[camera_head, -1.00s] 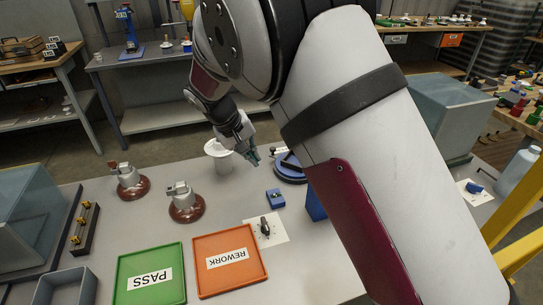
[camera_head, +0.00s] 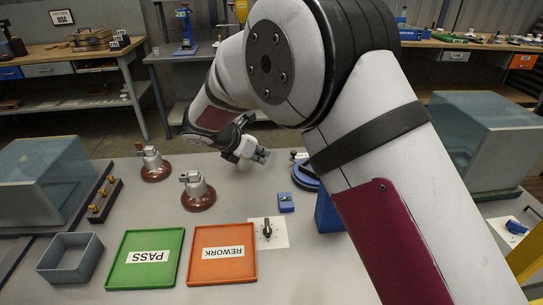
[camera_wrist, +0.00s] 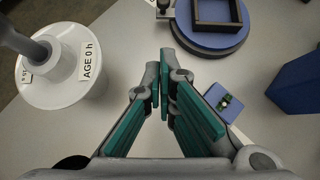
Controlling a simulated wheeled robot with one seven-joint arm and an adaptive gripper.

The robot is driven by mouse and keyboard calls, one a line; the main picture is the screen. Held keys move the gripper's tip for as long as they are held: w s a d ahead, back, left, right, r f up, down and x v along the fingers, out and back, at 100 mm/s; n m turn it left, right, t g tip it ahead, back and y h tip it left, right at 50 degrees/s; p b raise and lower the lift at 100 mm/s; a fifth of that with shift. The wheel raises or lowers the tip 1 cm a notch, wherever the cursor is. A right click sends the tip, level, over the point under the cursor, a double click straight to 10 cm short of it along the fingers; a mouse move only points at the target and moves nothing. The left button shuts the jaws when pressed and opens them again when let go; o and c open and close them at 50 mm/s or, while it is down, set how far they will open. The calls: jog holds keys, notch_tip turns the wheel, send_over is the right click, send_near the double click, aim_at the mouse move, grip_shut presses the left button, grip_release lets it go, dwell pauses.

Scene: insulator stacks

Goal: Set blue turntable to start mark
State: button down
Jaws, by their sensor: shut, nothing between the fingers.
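The blue turntable (camera_wrist: 202,40) is a round disc at the top of the wrist view, with a dark rectangular frame (camera_wrist: 217,16) on it. A small pale plate with a black knob (camera_wrist: 164,8) sits at its left edge; I cannot make out a start mark. In the head view the turntable (camera_head: 303,180) is mostly hidden behind my arm. My gripper (camera_wrist: 160,88) is shut and empty, with teal finger pads, apart from the turntable and to its lower left in the wrist view. In the head view my gripper (camera_head: 264,156) is left of the turntable.
A white round piece labelled "AGE 0 h" (camera_wrist: 62,75) stands left of my gripper. A small blue box (camera_wrist: 222,103) and a taller blue block (camera_wrist: 298,82) are to the right. Two insulators on brown bases (camera_head: 197,192), a PASS tray (camera_head: 145,278) and a REWORK tray (camera_head: 222,273) share the table.

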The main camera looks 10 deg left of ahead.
send_near(290, 160)
jog(key=f, duration=0.1)
jog(key=s+f, duration=0.1)
jog(key=f, duration=0.1)
jog(key=shift+s+a, duration=0.1)
jog(key=shift+a, duration=0.05)
jog(key=w, duration=0.1)
jog(key=w+d, duration=0.1)
jog(key=w, duration=0.1)
jog(key=shift+d+f, duration=0.2)
jog(key=shift+d, duration=0.15)
jog(key=shift+w+d, duration=0.3)
jog(key=shift+w, duration=0.1)
jog(key=shift+w+b, duration=0.1)
jog(key=shift+b, duration=0.2)
